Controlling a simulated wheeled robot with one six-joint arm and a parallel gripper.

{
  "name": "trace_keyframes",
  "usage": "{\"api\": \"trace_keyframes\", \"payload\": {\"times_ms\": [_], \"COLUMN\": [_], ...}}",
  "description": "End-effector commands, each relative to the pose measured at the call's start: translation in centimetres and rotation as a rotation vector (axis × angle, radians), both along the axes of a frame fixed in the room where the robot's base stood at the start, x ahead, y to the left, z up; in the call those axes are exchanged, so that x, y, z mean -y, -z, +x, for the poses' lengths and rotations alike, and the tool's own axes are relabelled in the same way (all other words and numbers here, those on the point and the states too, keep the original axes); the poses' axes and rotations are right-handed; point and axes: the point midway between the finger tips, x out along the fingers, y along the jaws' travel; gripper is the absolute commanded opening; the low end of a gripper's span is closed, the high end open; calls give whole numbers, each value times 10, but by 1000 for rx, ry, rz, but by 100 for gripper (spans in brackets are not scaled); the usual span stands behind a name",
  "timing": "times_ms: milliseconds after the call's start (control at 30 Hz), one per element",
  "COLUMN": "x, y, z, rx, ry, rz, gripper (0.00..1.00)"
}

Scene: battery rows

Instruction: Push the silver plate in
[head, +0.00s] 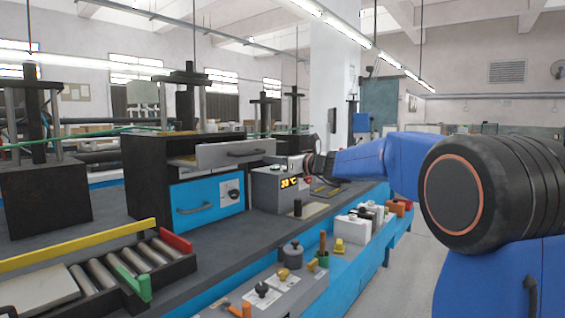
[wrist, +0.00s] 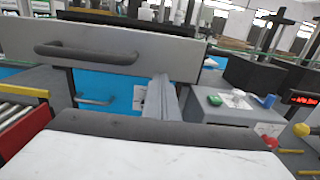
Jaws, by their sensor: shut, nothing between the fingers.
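The silver plate (head: 235,152) is a flat grey front with a dark bar handle. It stands out from the upper slot of a black cabinet (head: 150,165), with a gap behind it. In the wrist view the plate (wrist: 140,48) spans the upper left, its handle on the left. My gripper (head: 286,161) is by the plate's right end in the head view. In the wrist view my gripper (wrist: 160,84) is shut and empty, its tips near the plate's lower edge. I cannot tell whether they touch it.
Below the plate is a blue drawer (head: 206,197) with a handle. A grey box with a lit display (head: 288,183) stands just right of the cabinet. A roller tray (head: 130,265) and several knobs lie along the bench front.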

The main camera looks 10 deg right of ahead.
Motion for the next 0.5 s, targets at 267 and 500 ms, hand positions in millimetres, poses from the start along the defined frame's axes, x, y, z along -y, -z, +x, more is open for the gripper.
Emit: {"api": "trace_keyframes", "payload": {"times_ms": [267, 500], "x": [-43, -67], "y": [1, 1], "z": [53, 86], "rx": [-1, -1], "ry": [-3, -1], "rz": [2, 1], "gripper": [0, 0]}}
